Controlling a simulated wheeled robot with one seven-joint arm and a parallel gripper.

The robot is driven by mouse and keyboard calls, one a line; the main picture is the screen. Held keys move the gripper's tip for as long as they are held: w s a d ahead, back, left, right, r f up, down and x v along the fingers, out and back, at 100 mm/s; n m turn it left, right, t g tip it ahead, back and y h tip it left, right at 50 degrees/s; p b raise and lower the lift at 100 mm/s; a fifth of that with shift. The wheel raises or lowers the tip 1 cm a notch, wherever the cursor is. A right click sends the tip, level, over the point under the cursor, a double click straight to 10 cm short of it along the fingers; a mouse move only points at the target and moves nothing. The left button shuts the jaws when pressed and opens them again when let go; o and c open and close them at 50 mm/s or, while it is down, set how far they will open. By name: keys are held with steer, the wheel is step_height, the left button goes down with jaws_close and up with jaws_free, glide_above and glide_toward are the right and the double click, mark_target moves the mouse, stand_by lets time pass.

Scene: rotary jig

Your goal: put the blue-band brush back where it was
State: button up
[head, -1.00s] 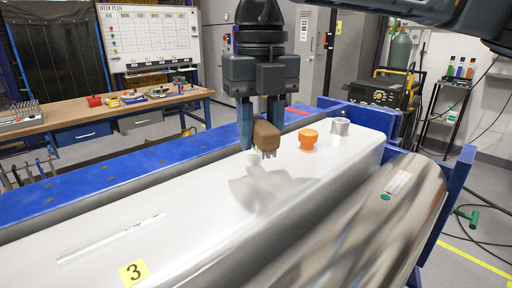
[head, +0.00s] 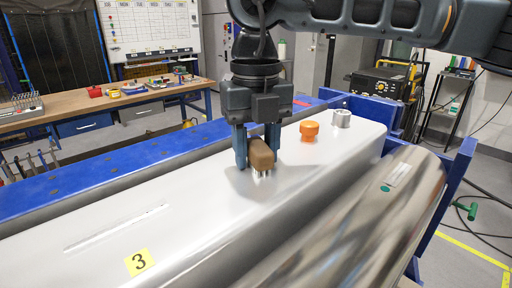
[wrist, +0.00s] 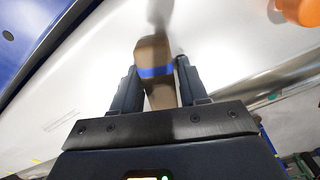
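The brush (head: 261,153) has a brown body and pale bristles pointing down. Its blue band shows only in the wrist view, where the brush (wrist: 153,54) lies between the two fingers. My gripper (head: 257,161) is shut on the brush, one finger on each side of its body. The gripper points down over the pale, smooth top face of the jig (head: 200,200). The bristle tips are at or just above this face; I cannot tell whether they touch. The gripper also shows in the wrist view (wrist: 155,85).
An orange knob (head: 309,131) and a metal stub (head: 340,118) stand on the same face, to the right. A yellow "3" label (head: 138,262) is at front left. A shiny cylinder (head: 350,220) runs along the right. The face left of the gripper is mostly clear.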

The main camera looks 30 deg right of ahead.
mark_target(256, 142)
steer(key=o, duration=0.3)
step_height(256, 142, up, 12)
steer(key=b, duration=0.1)
steer(key=shift+r, duration=0.2)
stand_by(0.4)
